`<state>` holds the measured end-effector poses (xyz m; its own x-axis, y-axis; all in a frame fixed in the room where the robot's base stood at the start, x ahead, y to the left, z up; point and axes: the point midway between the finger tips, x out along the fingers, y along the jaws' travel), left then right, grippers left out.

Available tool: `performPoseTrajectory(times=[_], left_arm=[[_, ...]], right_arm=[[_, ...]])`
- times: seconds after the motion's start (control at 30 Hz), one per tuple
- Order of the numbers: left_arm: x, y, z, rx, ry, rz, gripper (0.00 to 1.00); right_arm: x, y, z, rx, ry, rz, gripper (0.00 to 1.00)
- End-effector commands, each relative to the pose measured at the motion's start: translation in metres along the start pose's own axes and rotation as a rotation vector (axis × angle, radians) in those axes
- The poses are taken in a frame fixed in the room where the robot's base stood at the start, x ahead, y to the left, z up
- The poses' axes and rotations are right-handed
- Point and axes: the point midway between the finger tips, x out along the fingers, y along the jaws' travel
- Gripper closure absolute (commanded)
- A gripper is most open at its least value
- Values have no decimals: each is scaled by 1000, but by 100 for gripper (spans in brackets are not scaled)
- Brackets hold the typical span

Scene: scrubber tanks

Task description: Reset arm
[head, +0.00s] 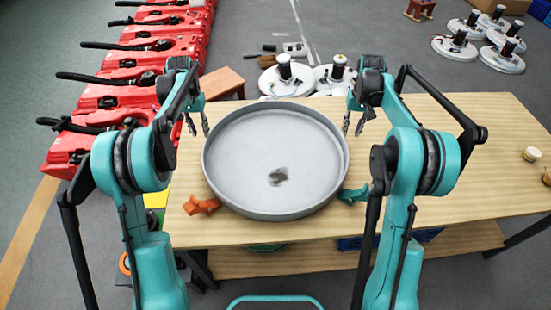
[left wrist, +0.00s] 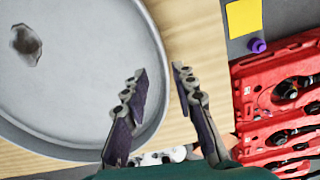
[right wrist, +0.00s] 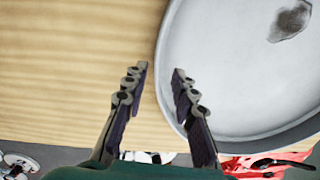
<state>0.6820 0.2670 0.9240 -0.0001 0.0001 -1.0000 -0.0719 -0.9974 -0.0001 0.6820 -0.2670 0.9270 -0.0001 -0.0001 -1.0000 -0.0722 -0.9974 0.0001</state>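My left gripper (head: 197,124) is open and empty, above the table just left of the round grey tank lid or pan (head: 250,150). In the left wrist view its two fingers (left wrist: 160,90) stand apart, with bare wood and the pan's rim beneath. My right gripper (head: 353,123) is open and empty just right of the pan. In the right wrist view its fingers (right wrist: 158,88) are apart, over the table and the pan's rim. Both arms are raised on either side of the pan.
The pan has a dark stain (head: 278,177) and sits on a wooden table (head: 450,150). An orange clamp-like piece (head: 202,205) and a teal one (head: 353,194) touch or nearly touch its rim. Red machines (head: 130,75) line the left; white round discs (head: 285,75) stand behind. The table's right side is mostly clear.

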Motion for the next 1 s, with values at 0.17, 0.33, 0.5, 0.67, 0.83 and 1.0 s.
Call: performPoseTrajectory(times=[0.17, 0.33, 0.5, 0.67, 0.83, 1.0], left_arm=[[0, 0, 0, 0, 0, 0, 73], [0, 0, 0, 0, 0, 0, 73], [0, 0, 0, 0, 0, 0, 73], [-14, 5, 8, -1, 19, -4, 73], [-58, 24, 43, -9, 98, -18, 73], [-98, 46, 95, -22, 201, -30, 73]], right_arm=[[-2, 0, 0, 0, 0, 0, 73], [-2, 0, 0, 0, 0, 0, 73], [-2, 0, 0, 0, 0, 0, 73], [-15, -4, 9, -3, 20, 1, 73], [-58, -17, 46, -14, 99, 4, 73], [-97, -32, 101, -26, 204, 6, 73]])
